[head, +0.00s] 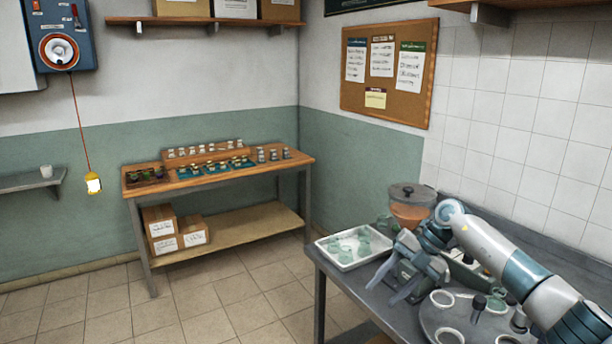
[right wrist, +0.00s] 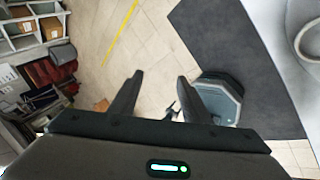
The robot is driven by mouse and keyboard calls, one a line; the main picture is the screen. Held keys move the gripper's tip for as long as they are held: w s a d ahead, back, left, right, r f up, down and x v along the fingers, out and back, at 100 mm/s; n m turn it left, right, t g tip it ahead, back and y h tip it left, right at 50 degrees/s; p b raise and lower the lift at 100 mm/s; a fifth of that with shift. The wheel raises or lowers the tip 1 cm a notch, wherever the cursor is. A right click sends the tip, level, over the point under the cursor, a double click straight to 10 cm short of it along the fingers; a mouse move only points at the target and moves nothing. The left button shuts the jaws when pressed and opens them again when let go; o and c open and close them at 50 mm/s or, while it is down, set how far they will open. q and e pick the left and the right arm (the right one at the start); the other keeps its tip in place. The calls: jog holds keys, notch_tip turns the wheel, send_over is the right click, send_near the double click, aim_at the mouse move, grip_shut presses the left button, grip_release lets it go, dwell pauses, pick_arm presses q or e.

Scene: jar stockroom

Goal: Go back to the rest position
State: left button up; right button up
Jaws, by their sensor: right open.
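My right gripper (head: 383,294) is open and empty. It hangs at the left edge of the metal table (head: 345,277), in front of the white tray (head: 330,254), with its fingers pointing down and to the left. Its arm comes in from the lower right over the table. My left gripper is not in view.
The white tray holds several green pieces. A round grey plate (head: 440,318) with white rings lies under my arm. A wooden table (head: 290,165) with small jars stands at the back; floor between is clear.

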jog(key=a+f+m+t+y, duration=0.3)
jog(key=a+f+m+y, duration=0.15)
jog(key=f, duration=0.45)
jog(key=a+f+m+t+y, duration=0.3)
jog(key=a+f, duration=0.2)
jog(key=f, duration=0.5)
jog(key=s+d+f+m+t+h, duration=0.25)
jog(key=s+f+m, duration=0.25)
jog(key=f, duration=0.5)
jog(key=s+d+f+m+t+h+b, duration=0.15)
jog(key=s+d+f+m+h, duration=0.3)
jog(key=f, duration=0.55)
jog(key=s+d+f+m+t+h, duration=0.25)
jog(key=s+f+m, duration=0.25)
jog(key=f, duration=0.6)
jog(key=s+d+f+m+g+h, duration=0.25)
jog(key=s+f, duration=0.55)
jog(key=s, duration=0.4)
jog(key=s+d+f+m+g+h, duration=0.1)
jog(key=s+d+f+m+g, duration=0.15)
jog(key=s+f, duration=0.7)
jog(key=s+f+m+g+h, duration=0.1)
jog(key=s+f+g, duration=0.1)
jog(key=s, duration=1.4)
jog(key=s+f+m+g, duration=0.1)
jog(key=s+f+g, duration=0.2)
jog(key=s, duration=1.3)
jog(key=shift+d+f+m+g+h, duration=0.2)
jog(key=shift+d+m+g+h, duration=0.15)
jog(key=shift+d+m+g, duration=0.1)
